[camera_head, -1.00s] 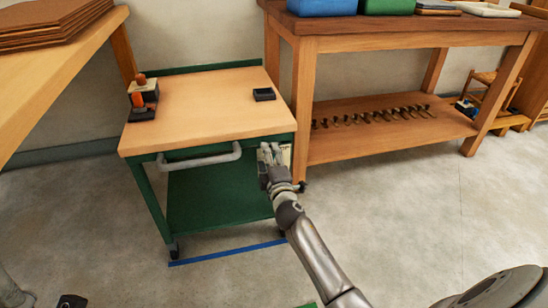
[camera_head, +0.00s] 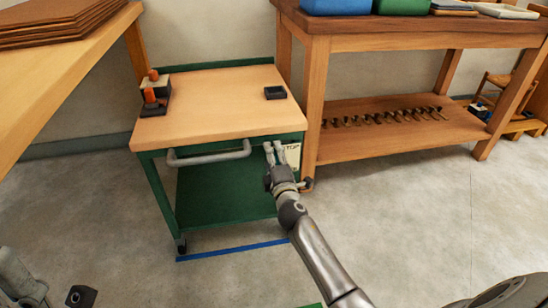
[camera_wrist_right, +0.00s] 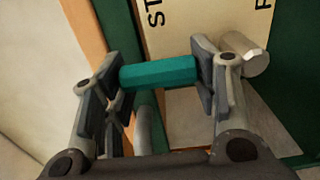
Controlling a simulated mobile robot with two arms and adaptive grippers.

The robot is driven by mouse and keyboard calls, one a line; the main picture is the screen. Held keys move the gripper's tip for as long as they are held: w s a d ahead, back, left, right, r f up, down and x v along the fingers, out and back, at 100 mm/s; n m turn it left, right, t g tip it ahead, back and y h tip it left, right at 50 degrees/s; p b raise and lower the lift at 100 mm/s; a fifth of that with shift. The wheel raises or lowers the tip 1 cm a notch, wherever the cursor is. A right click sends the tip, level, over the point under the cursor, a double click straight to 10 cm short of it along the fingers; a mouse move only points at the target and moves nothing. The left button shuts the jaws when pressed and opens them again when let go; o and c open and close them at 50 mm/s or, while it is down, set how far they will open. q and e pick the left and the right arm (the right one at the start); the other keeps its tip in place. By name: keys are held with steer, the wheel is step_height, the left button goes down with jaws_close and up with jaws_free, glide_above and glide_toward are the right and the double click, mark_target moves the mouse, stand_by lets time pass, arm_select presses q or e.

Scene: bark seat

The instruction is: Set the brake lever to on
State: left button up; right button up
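The brake lever shows in the right wrist view as a teal grip (camera_wrist_right: 158,73) lying crosswise, with a silver round hub (camera_wrist_right: 245,58) at its right. It is on the green cart (camera_head: 225,135), at the front right corner. My right gripper (camera_wrist_right: 160,95) is open, with one finger near each end of the teal grip. I cannot tell whether the fingers touch it. In the head view my right gripper (camera_head: 274,152) is at the cart's front right corner and hides the lever. My left gripper (camera_head: 20,285) is partly in view at the lower left, away from the cart.
A cream plate (camera_wrist_right: 190,25) with partly hidden lettering is behind the lever. The cart's grey handle (camera_head: 208,156) is to the left of my right gripper. A wooden workbench (camera_head: 312,120) stands close on the right. A blue line (camera_head: 232,251) marks the clear floor.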

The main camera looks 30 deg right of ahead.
steer(key=shift+o, duration=0.3)
steer(key=shift+s, duration=0.1)
steer(key=v, duration=1.2)
steer(key=shift+a, duration=0.1)
